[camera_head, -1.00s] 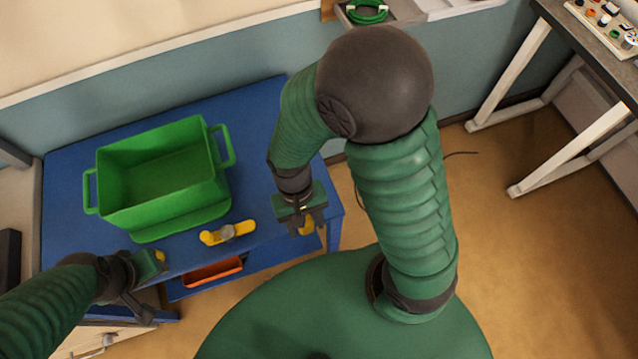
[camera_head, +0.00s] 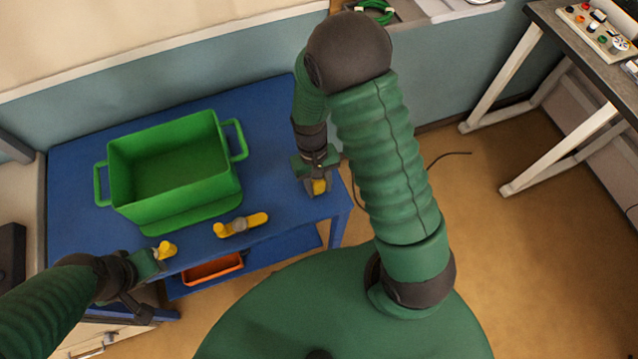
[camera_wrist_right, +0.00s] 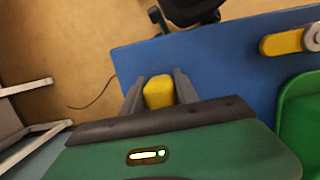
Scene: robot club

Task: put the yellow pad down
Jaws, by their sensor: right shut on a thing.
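My right gripper (camera_head: 317,186) is shut on the yellow pad (camera_head: 320,187), over the right end of the blue table (camera_head: 268,120). In the right wrist view the pad (camera_wrist_right: 158,92) sits between the two grey fingers (camera_wrist_right: 159,84), with blue tabletop behind it. I cannot tell whether the pad touches the table. My left gripper (camera_head: 158,256) is at the table's front left edge, with a small yellow piece (camera_head: 166,250) at its tip. I cannot tell whether its jaws are closed on that piece.
A green bin (camera_head: 170,160) with side handles stands on the table's left half. A yellow piece with a grey round part (camera_head: 241,225) lies near the front edge. An orange tray (camera_head: 212,269) is on the shelf below. Tabletop between bin and right gripper is clear.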

